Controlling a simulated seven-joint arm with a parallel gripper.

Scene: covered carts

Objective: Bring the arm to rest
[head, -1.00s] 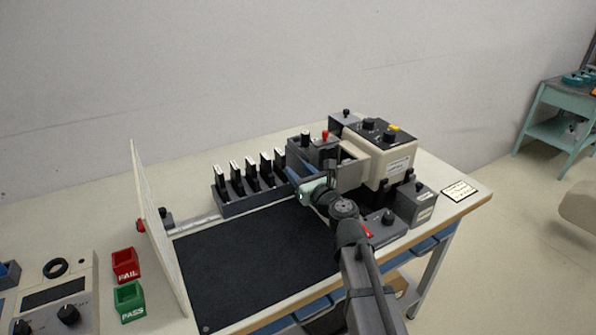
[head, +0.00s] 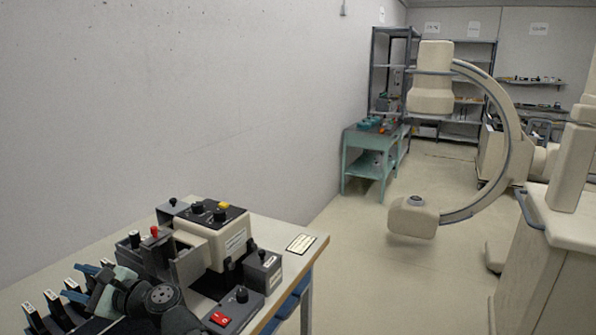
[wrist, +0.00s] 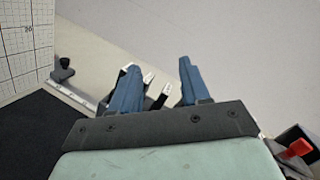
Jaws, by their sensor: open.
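My gripper (head: 78,282) is at the lower left of the head view, above the workbench (head: 316,242) and close to a row of upright black modules (head: 52,306). In the wrist view its two blue fingers (wrist: 158,78) stand wide apart with nothing held between them. The black modules with white tops (wrist: 158,97) show beyond and between the fingers. I cannot tell whether a finger touches one. Most of my arm is cut off by the bottom edge of the head view.
A cream box with black knobs (head: 212,247) and a grey box with a red switch (head: 236,308) stand close to my arm. A gridded white panel (wrist: 22,45) is at left in the wrist view. A C-shaped machine (head: 505,105) and teal cart (head: 368,162) stand beyond open floor.

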